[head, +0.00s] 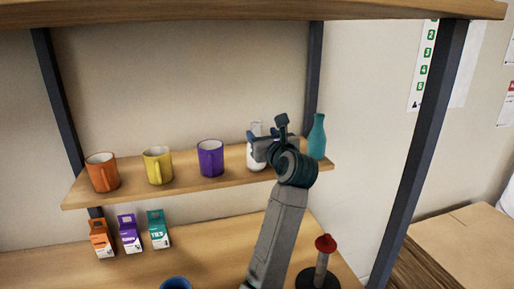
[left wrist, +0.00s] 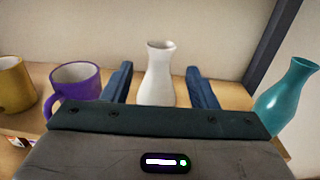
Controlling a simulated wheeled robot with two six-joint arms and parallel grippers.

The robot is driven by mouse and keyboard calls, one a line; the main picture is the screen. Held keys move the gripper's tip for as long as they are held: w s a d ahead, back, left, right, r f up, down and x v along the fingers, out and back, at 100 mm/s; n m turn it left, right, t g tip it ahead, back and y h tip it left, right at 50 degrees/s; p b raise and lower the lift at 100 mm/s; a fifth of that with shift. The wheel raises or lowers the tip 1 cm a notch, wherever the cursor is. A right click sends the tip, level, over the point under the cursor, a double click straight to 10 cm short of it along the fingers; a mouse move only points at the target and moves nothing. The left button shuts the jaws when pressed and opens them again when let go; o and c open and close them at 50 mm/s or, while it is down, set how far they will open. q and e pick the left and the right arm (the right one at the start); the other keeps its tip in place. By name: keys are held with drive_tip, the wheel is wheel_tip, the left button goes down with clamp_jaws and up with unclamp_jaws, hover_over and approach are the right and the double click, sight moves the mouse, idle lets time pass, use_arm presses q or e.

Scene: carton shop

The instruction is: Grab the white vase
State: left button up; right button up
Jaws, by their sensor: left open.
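The white vase (left wrist: 158,75) stands upright on the upper shelf board, between the purple mug and the teal vase. In the left wrist view it shows between the two blue fingers of my left gripper (left wrist: 160,88), which is open. Its lower part is hidden behind the gripper body. In the head view the white vase (head: 256,160) is mostly covered by my left gripper (head: 266,134), with only bits of its neck and base showing. I cannot tell if the fingers touch it. My right gripper is not in view.
On the same shelf board (head: 200,184) stand an orange mug (head: 103,172), a yellow mug (head: 158,166), a purple mug (head: 210,158) and, close on the right, a teal vase (head: 317,137). Small cartons (head: 130,235) and a red-topped stand (head: 325,245) are below. A dark post (head: 420,140) rises at right.

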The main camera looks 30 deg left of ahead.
sight(258, 130)
use_arm(q)
drive_tip(key=p+x, duration=0.1)
drive_tip(key=x, duration=0.2)
drive_tip(key=shift+a+r, duration=0.15)
drive_tip(key=shift+a, duration=0.05)
drive_tip(key=shift+w+a, duration=0.15)
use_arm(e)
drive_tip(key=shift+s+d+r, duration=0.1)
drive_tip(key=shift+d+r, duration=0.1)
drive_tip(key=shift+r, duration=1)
use_arm(q)
drive_tip(key=shift+d, duration=0.2)
drive_tip(key=shift+c, duration=1.3)
clamp_jaws()
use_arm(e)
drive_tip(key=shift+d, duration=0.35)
